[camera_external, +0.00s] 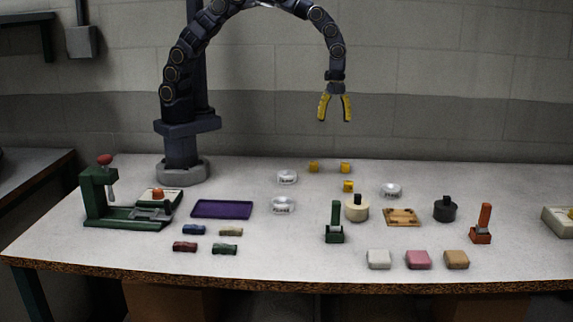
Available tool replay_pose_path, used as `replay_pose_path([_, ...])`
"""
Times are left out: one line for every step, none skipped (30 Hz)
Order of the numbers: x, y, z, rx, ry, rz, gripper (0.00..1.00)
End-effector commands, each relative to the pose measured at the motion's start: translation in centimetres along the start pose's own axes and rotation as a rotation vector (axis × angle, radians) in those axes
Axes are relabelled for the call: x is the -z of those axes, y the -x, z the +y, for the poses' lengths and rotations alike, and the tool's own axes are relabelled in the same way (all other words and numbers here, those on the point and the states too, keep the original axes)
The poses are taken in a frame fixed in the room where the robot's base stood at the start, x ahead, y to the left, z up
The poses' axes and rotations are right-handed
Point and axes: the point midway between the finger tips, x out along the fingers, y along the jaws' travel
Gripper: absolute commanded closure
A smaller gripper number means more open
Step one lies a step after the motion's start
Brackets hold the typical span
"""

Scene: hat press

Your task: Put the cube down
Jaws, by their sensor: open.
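My gripper (335,117) hangs high above the back of the table, pointing down, with its two yellow fingers spread apart and nothing between them. Three small yellow-orange cubes sit on the table below it. One cube (313,167) is at the back left, another cube (345,168) is at the back right, and a third cube (348,186) is a little nearer the front. All three are well apart from my gripper. I cannot tell which of them the task means.
A green press (97,195) and a purple tray (222,209) stand at the left. White round dishes (283,205), dark and cream pots, a wooden board (402,217), upright green and orange stands, and several coloured blocks (418,259) fill the right and front. The back right is clear.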

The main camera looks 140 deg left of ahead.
Motion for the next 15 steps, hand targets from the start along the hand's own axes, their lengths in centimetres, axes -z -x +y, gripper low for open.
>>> replay_pose_path([2.9, 1.9, 2.6, -0.009, 0.004, 0.009, 0.49])
replay_pose_path([4.3, 2.9, 4.1, -0.015, 0.02, 0.013, 0.49])
replay_pose_path([5.8, 3.8, 6.3, -0.028, 0.04, 0.012, 0.49])
replay_pose_path([6.8, 4.6, 7.9, -0.034, 0.057, 0.009, 0.49])
replay_pose_path([7.7, 5.3, 9.6, -0.04, 0.076, 0.005, 0.49])
replay_pose_path([8.5, 6.2, 12.0, -0.05, 0.101, -0.004, 0.49])
replay_pose_path([9.1, 6.8, 13.7, -0.052, 0.123, -0.01, 0.49])
replay_pose_path([9.4, 7.3, 15.5, -0.059, 0.145, -0.022, 0.49])
replay_pose_path([9.7, 8.0, 17.7, -0.059, 0.177, -0.034, 0.49])
replay_pose_path([9.7, 8.3, 19.5, -0.064, 0.202, -0.048, 0.49])
replay_pose_path([9.7, 8.8, 21.2, -0.063, 0.229, -0.06, 0.49])
replay_pose_path([9.4, 9.2, 23.4, -0.061, 0.268, -0.079, 0.49])
replay_pose_path([9.0, 9.4, 25.1, -0.061, 0.297, -0.093, 0.49])
replay_pose_path([8.6, 9.7, 26.6, -0.056, 0.33, -0.105, 0.49])
replay_pose_path([7.8, 9.8, 28.5, -0.051, 0.375, -0.127, 0.49])
